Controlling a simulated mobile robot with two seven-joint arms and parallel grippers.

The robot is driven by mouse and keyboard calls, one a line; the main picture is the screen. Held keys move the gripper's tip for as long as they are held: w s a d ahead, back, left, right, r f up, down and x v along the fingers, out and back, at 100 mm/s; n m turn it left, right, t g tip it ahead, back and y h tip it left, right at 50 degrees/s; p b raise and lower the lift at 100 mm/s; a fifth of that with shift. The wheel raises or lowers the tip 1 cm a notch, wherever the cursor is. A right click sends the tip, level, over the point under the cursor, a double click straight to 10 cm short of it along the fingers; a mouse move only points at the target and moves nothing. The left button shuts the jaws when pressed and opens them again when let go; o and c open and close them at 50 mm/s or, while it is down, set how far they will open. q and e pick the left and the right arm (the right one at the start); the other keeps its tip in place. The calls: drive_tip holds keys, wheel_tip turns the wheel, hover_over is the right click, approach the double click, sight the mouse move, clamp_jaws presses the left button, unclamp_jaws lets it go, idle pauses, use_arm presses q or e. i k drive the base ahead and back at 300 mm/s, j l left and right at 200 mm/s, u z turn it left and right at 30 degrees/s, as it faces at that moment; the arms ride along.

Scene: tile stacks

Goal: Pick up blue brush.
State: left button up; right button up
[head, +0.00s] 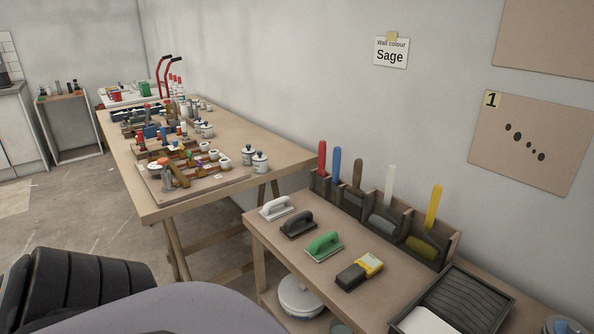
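A blue handle (337,166), which looks like that of the blue brush, stands upright in a wooden rack (452,247) at the back of the near table. It is second from the left, just right of a red handle (322,158). Its lower end is hidden inside the rack, so I cannot see its head. Neither of my grippers is in view; only parts of my own body show at the bottom left.
The rack also holds brown (357,174), white (390,185) and yellow (433,206) handles. White (278,208), black (298,224) and green (324,245) floats and a yellow-black tool (359,271) lie in front. A black tray (505,300) is at right.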

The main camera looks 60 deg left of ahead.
sight(337, 151)
drive_tip(key=u, duration=1.5)
drive_tip(key=z, duration=1.75)
drive_tip(key=u, duration=1.75)
drive_tip(key=i+j, duration=0.25)
drive_tip(key=k+j+u, duration=0.05)
drive_tip(key=j, duration=0.05)
